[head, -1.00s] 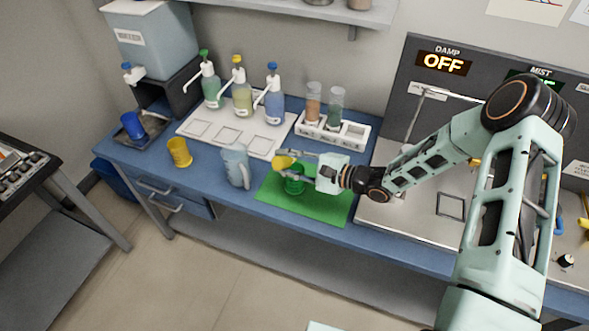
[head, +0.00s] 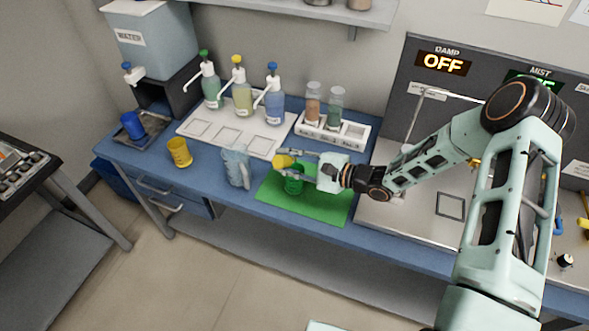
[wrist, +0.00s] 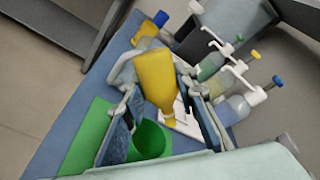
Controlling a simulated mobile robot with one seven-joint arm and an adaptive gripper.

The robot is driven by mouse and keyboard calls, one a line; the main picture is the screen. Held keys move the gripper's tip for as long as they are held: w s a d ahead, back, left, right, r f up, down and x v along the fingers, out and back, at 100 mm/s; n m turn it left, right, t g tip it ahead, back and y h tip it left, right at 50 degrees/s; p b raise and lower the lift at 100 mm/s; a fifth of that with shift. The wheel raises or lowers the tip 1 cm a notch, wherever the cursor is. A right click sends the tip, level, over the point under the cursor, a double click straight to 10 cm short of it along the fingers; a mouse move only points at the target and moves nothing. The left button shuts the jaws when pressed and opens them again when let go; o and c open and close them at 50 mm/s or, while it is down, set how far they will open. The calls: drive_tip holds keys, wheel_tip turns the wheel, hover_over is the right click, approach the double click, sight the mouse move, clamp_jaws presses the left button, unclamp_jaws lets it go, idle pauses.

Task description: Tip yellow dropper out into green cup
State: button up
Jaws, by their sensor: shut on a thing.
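The yellow dropper (head: 284,161) is held in my gripper (head: 296,164), tipped over on its side above the green mat. It also shows in the wrist view (wrist: 156,76) between the two fingers of my gripper (wrist: 160,100), with its narrow end toward the lower right. My gripper is shut on it. The green cup (head: 293,186) stands on the green mat just below the dropper and fingers. In the wrist view the cup's open mouth (wrist: 150,138) shows between the fingers, below the dropper. I cannot tell whether anything is flowing out.
A clear pitcher (head: 236,167) stands just left of the green mat (head: 320,208). A yellow cup (head: 179,152) and a blue cup (head: 132,125) are farther left. Pump bottles (head: 242,95) on a white tray and a tube rack (head: 352,134) stand behind.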

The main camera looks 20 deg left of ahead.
drive_tip(key=shift+w+d+r+m, duration=0.1)
drive_tip(key=shift+w+r+m, duration=0.1)
drive_tip(key=shift+m, duration=0.2)
idle(1.9)
idle(0.9)
